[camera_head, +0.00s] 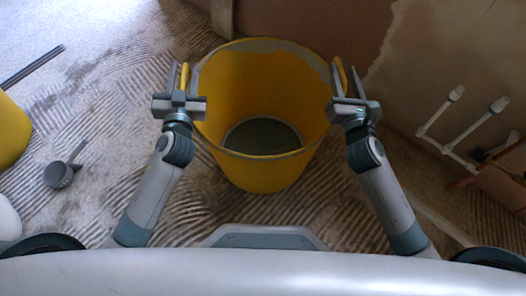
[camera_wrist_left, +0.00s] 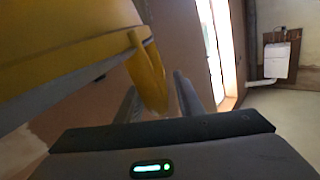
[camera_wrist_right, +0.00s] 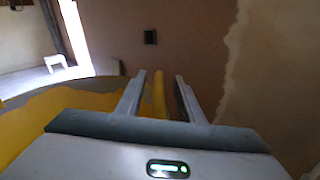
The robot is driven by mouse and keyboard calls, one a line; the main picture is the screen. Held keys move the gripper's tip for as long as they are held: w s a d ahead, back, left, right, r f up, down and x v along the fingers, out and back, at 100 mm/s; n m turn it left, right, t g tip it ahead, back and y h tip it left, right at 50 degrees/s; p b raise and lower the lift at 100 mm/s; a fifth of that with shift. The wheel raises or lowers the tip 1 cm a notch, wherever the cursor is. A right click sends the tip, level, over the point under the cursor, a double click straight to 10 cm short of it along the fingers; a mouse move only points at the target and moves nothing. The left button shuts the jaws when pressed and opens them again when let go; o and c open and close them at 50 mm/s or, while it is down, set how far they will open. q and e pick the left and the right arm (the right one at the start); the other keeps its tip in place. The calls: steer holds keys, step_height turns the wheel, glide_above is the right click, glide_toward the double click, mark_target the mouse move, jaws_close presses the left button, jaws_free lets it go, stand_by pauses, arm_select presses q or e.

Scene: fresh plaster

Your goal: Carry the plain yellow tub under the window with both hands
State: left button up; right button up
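The yellow tub (camera_head: 265,172) stands upright in front of me in the head view, with a greyish rim, a dark bottom and a yellow handle on each side. My left gripper (camera_head: 179,76) is at its left handle. In the left wrist view that handle (camera_wrist_left: 150,80) lies between the fingers, which look apart. My right gripper (camera_head: 343,82) is at the right handle. In the right wrist view this handle (camera_wrist_right: 159,95) stands between the open fingers, with gaps on both sides. A bright upright opening (camera_wrist_left: 213,40) shows in the left wrist view; I cannot tell whether it is the window.
Another yellow object (camera_head: 10,132) is cut off at the left edge. A grey scoop (camera_head: 60,174) lies on the ridged floor near it. White pipes (camera_head: 460,130) stand by the wall at the right. A white box (camera_wrist_left: 281,60) hangs on a far wall.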

arm_select(q)
steer(key=shift+s, duration=0.15)
steer(key=s+d, duration=0.1)
steer(key=s, duration=1)
steer(key=shift+s, duration=0.3)
arm_select(e)
steer(key=shift+s, duration=0.1)
steer(key=s+d, duration=0.1)
steer(key=s, duration=1)
steer(key=shift+s, duration=0.4)
steer(key=shift+d, duration=0.1)
